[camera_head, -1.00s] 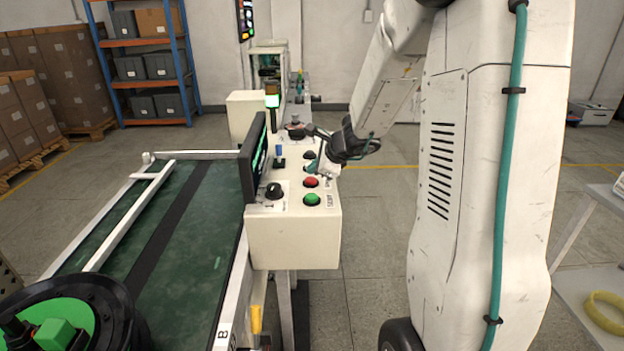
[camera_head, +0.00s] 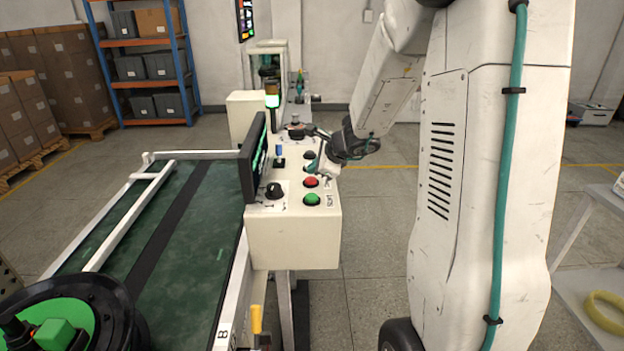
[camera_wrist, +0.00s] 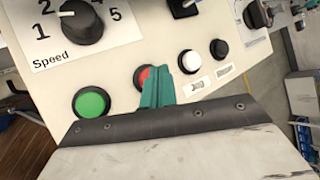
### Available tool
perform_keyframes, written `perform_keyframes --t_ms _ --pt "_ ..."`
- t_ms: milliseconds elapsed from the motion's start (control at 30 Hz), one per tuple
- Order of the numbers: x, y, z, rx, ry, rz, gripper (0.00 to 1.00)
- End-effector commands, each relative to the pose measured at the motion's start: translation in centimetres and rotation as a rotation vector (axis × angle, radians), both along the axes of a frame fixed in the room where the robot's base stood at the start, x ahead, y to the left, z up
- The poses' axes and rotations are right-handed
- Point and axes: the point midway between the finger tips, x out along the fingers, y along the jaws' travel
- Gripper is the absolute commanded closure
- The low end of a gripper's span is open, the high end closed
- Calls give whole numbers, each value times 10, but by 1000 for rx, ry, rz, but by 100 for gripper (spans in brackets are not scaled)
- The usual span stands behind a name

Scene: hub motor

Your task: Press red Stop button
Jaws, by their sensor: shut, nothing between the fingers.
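The red Stop button (camera_head: 311,182) sits on the top of the white control box (camera_head: 292,244), just behind the green button (camera_head: 312,199). In the wrist view the red button (camera_wrist: 143,77) is partly hidden behind the teal fingers of my gripper (camera_wrist: 158,72). The fingers are closed together with nothing between them. In the head view my gripper (camera_head: 314,172) points down at the box, close to the red button. I cannot tell whether the fingertips touch it.
The speed knob (camera_wrist: 77,24) lies left of the red button, and the green button (camera_wrist: 91,102) is beside it. White (camera_wrist: 189,61) and black (camera_wrist: 220,48) buttons are on the other side. A screen (camera_head: 254,160) stands along the box edge by the green conveyor (camera_head: 194,217).

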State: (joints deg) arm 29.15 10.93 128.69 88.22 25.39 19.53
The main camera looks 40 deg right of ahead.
Motion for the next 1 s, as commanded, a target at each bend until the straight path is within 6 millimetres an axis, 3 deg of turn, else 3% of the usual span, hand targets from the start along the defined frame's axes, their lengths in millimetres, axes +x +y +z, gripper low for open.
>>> perform_keyframes --t_ms 1000 --pt "1 0 -8 0 0 0 100"
